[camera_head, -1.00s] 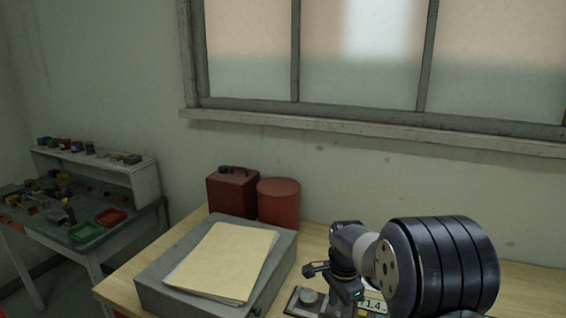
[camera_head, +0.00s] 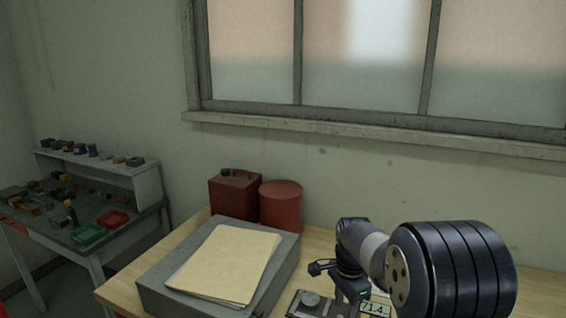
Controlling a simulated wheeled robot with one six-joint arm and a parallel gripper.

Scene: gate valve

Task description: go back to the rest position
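My arm reaches in from the lower right, with a large black ribbed joint (camera_head: 455,268) close to the camera. Beyond it, a grey link leads to the dark wrist end, where my gripper (camera_head: 345,280) seems to be, above the wooden table. The fingers are small, dark and partly hidden by the arm, so their opening cannot be made out. I see nothing clearly held. No gate valve shows in this view.
A grey box (camera_head: 165,293) with tan folders (camera_head: 228,262) lies on the table (camera_head: 125,285), left of my arm. A red can (camera_head: 235,198) and red drum (camera_head: 281,207) stand behind. A device with a lit display (camera_head: 375,309) sits below my wrist. A cluttered bench (camera_head: 85,212) stands left.

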